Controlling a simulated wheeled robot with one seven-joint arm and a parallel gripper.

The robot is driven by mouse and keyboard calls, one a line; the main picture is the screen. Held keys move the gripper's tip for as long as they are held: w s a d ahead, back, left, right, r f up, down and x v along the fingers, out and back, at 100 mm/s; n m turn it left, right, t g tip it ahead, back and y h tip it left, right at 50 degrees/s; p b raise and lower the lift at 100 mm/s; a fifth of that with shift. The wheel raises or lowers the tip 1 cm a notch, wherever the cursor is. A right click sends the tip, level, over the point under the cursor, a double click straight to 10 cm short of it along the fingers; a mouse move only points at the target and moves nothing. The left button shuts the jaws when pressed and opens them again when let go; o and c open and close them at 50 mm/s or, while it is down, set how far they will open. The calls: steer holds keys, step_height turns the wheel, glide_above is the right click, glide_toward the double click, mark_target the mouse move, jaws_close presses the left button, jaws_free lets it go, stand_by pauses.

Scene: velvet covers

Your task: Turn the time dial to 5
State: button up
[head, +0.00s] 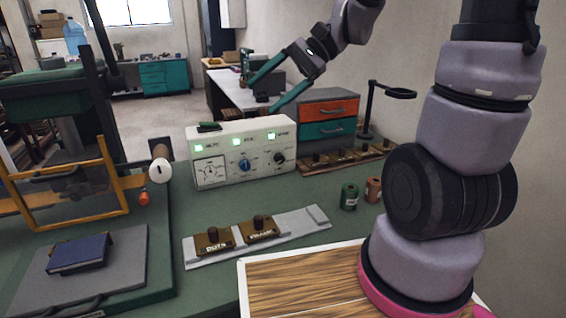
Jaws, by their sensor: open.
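A white control box (243,152) stands on the green bench, with three dials in a row and a lit green lamp above each. The left dial (209,171) is pale on a square scale plate, the middle dial (244,165) is blue, and the right dial (278,158) is black. The labels and numbers are too small to read surely, so I cannot tell which is the time dial or its setting. My gripper (260,98) has teal fingers spread apart. It appears above the box's upper right in the picture, empty and not touching any dial.
A small dark green object (209,127) lies on the box. A drawer unit (328,118) and a black stand (370,110) are at right. A grey plate with brass blocks (258,236) lies in front. A press with an orange frame (75,190) stands at left.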

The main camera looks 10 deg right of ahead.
steer(key=w+a+f+m+t+y, duration=0.1)
steer(key=w+a+f+m+y, duration=0.15)
steer(key=w, duration=0.25)
steer(key=w+a+f+m+t+y, duration=0.1)
steer(key=w+a+m+y, duration=0.15)
steer(key=w+y, duration=0.2)
steer(key=w+d+f+m+t, duration=0.4)
steer(key=w+f+m+t, duration=0.45)
steer(key=w, duration=0.35)
steer(key=m+t+h, duration=0.8)
steer(key=m+h, duration=0.6)
glide_toward(281, 160)
steer(key=shift+v, duration=1)
steer(key=shift+w+a+r, duration=0.1)
steer(key=shift+w+r, duration=0.05)
steer(key=shift+w, duration=0.1)
steer(key=x, duration=1)
jaws_close()
